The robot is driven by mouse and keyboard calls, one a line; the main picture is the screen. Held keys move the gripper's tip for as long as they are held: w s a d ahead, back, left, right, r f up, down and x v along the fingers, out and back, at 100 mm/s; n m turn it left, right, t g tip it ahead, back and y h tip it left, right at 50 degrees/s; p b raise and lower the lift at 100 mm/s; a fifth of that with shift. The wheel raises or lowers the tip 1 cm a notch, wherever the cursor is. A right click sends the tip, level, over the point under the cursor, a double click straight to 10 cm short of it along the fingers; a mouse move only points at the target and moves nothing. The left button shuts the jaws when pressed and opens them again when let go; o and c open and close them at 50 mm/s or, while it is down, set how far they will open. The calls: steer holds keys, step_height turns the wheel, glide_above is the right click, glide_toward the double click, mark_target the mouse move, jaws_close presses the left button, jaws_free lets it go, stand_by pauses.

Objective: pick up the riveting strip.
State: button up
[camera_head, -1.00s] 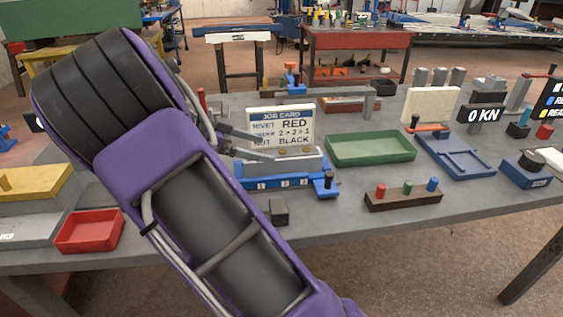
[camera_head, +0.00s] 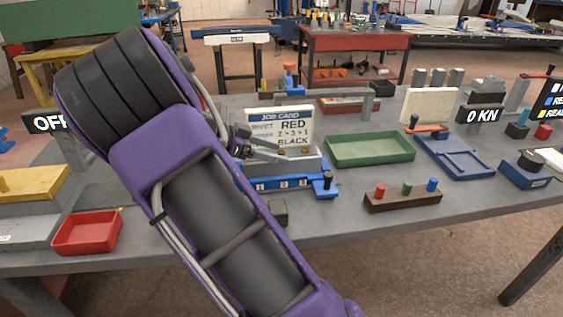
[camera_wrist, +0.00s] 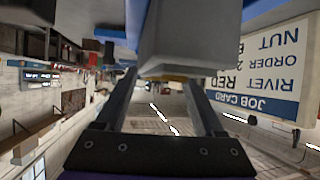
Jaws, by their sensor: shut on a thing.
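A grey bar-like piece, which I take to be the riveting strip (camera_head: 304,163), sits along the blue fixture (camera_head: 268,184) in front of the job card. My gripper (camera_head: 268,152) reaches in from the left at the bar's left part, partly hidden by my purple arm. In the wrist view the two fingers of my gripper (camera_wrist: 161,80) reach up to a large grey block (camera_wrist: 190,40), shut on a piece there. The exact contact is hidden. I cannot tell whether the piece is lifted clear of the fixture.
The job card (camera_head: 293,120) stands close behind the gripper. A green tray (camera_head: 370,149) and a peg rack (camera_head: 402,200) lie to the right. A small dark block (camera_head: 279,211) stands in front of the fixture. A red tray (camera_head: 87,232) is at the left.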

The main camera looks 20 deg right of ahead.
jaws_close()
